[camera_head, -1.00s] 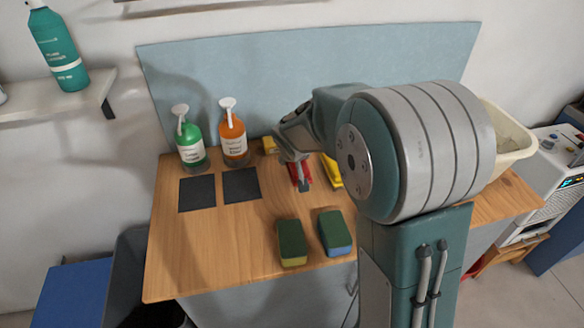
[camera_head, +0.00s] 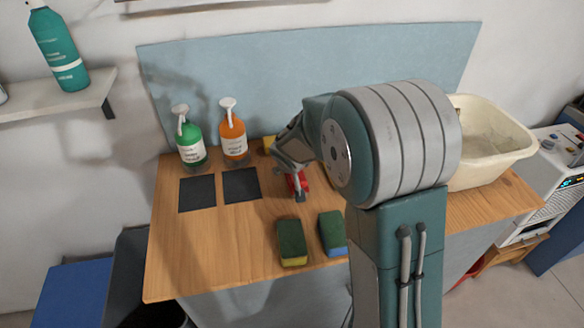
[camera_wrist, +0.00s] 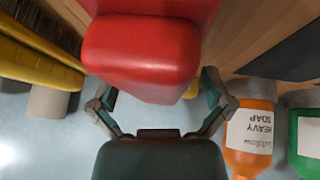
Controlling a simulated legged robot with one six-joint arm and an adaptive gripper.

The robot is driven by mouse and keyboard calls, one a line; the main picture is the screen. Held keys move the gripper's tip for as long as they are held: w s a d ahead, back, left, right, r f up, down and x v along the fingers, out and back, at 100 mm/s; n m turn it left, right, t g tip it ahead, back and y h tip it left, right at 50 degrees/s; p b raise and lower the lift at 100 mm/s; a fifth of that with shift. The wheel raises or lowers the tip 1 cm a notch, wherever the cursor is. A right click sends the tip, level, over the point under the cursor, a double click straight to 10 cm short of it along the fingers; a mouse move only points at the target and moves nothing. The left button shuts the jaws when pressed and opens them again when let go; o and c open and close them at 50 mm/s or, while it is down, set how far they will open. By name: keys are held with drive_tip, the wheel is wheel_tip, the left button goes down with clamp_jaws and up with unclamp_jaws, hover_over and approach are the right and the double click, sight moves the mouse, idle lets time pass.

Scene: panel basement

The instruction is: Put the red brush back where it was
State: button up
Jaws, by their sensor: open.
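The red brush (camera_head: 304,183) is on the wooden table, partly covered by my gripper (camera_head: 299,192) in the head view. In the wrist view the red brush (camera_wrist: 145,48) fills the upper middle, close to the camera. My gripper (camera_wrist: 157,92) is open, with one finger on each side of the brush. I cannot tell whether the fingers touch it. The brush's underside is hidden.
An orange soap bottle (camera_head: 233,135) and a green bottle (camera_head: 190,140) stand at the back left. Two dark pads (camera_head: 241,185) and two sponges (camera_head: 292,242) lie in front. A yellow brush (camera_wrist: 35,62) is beside the red one. A cream basin (camera_head: 490,135) stands right.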

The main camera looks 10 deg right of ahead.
drive_tip(key=v, duration=1.2)
drive_tip(key=shift+s+r, duration=0.1)
drive_tip(key=s+d+r+y, duration=0.1)
drive_tip(key=s+r, duration=0.2)
drive_tip(key=s, duration=0.9)
drive_tip(key=s+d+r, duration=0.1)
drive_tip(key=s+r, duration=0.2)
drive_tip(key=s, duration=1)
drive_tip(key=shift+g+y, duration=0.4)
drive_tip(key=shift+d+r, duration=0.1)
